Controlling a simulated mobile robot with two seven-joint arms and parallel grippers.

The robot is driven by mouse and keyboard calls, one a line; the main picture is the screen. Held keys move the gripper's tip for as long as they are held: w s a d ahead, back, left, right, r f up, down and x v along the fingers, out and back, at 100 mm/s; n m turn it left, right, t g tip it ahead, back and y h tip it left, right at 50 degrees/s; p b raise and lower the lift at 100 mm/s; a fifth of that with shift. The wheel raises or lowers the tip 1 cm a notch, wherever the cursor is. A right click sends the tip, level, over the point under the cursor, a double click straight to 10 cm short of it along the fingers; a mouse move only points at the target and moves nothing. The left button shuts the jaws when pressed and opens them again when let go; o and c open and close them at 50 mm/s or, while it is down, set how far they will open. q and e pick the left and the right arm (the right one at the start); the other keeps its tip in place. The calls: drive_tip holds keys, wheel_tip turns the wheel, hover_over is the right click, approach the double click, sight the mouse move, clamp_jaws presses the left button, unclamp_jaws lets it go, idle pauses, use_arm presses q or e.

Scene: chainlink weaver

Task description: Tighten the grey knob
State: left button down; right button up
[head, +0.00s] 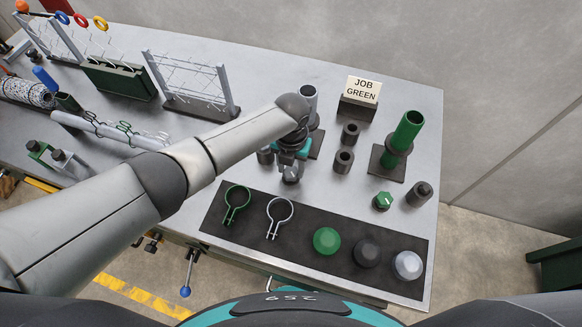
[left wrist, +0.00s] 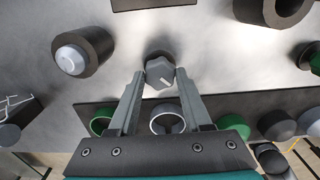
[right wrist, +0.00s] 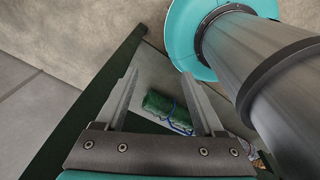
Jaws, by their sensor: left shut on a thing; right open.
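The grey knob (left wrist: 160,72) is six-sided with a white mark on top and a dark round base behind it. In the left wrist view it sits between the fingertips of my left gripper (left wrist: 159,78), which is shut on it. In the head view the left gripper (head: 291,164) reaches down to the bench from the left, and the grey knob (head: 291,175) shows just below it. My right gripper (right wrist: 158,78) is open and empty in the right wrist view, away from the bench; it is not seen in the head view.
A black mat (head: 215,222) bears a green clamp (head: 237,203), a grey clamp (head: 277,215) and several round caps. A green knob (head: 382,201), a green post (head: 407,130) and a "JOB GREEN" sign (head: 363,90) stand right of my left arm. Wire racks (head: 185,85) stand at the back left.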

sight(291, 171)
use_arm(q)
drive_tip(key=shift+m+b, duration=0.35)
drive_tip(key=shift+m, duration=0.75)
drive_tip(key=shift+c, duration=1.7)
unclamp_jaws()
wheel_tip(291, 171, up, 15)
drive_tip(key=p, duration=0.1)
drive_tip(key=shift+r, duration=0.15)
drive_tip(key=shift+s, duration=0.1)
